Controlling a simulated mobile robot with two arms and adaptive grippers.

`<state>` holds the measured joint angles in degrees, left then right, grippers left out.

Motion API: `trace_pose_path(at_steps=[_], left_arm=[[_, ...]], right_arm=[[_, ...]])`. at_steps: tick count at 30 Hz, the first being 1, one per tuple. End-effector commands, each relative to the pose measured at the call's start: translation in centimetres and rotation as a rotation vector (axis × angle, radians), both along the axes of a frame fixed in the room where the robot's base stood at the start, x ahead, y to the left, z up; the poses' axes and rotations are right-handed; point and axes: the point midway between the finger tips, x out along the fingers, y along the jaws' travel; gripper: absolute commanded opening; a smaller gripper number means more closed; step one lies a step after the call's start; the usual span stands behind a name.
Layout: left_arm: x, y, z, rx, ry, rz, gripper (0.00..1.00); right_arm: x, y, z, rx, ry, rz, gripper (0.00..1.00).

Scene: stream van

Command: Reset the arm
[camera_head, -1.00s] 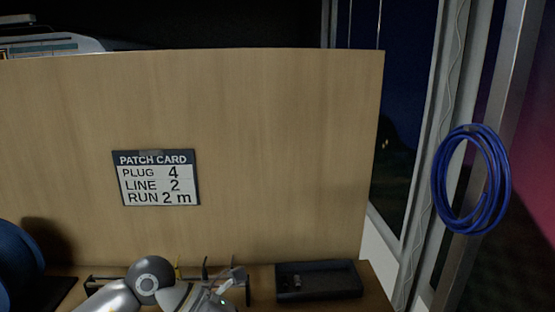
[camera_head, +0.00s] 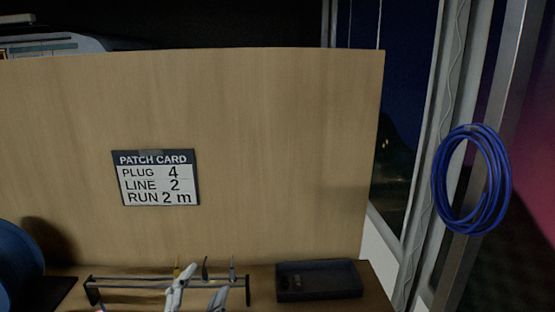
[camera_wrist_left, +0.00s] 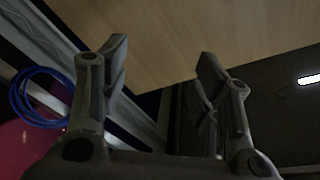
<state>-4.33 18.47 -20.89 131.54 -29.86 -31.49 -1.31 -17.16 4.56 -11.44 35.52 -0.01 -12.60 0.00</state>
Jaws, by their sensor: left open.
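My left gripper (camera_head: 204,286) shows at the bottom of the head view, in front of a low black tool rack (camera_head: 130,283). Its two pale fingers are spread apart with nothing between them. In the left wrist view the gripper (camera_wrist_left: 162,58) is open and empty, with the wooden panel (camera_wrist_left: 180,20) beyond its fingertips. The rest of the left arm is out of the head view. My right gripper is not in view.
A patch card (camera_head: 157,178) is on the upright panel (camera_head: 280,120). A dark tray (camera_head: 320,291) with small items lies right of the rack. A blue reel (camera_head: 18,268) stands at left. A blue cable coil (camera_head: 442,190) hangs at right. Several thin tools stand at the rack.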

Motion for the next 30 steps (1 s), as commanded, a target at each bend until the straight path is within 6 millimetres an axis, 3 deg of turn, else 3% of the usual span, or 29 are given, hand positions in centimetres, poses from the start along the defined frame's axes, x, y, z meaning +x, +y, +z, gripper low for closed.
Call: trace_pose_path(at_steps=[1,5,9,15,21,24,30], left_arm=[[-0.7,1.4,-2.9,-0.054,0.118,0.051,0.57],[-3.8,4.2,-10.2,-0.175,0.42,0.174,0.57],[-9.3,6.0,-17.3,-0.277,0.743,0.285,0.57],[-17.9,6.5,-23.5,-0.368,1.112,0.386,0.57],[-26.0,6.0,-26.4,-0.421,1.411,0.45,0.57],[-24.7,6.0,-30.0,-0.412,1.404,0.449,0.57],[-23.8,5.8,-36.9,-0.403,1.427,0.454,0.57]], right_arm=[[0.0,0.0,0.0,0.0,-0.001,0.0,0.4],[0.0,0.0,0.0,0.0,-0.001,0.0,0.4],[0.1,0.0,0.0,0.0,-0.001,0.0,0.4],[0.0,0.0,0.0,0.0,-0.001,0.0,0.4],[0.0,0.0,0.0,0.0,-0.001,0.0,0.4],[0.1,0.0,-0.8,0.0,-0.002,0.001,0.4],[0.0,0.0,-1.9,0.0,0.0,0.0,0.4]])
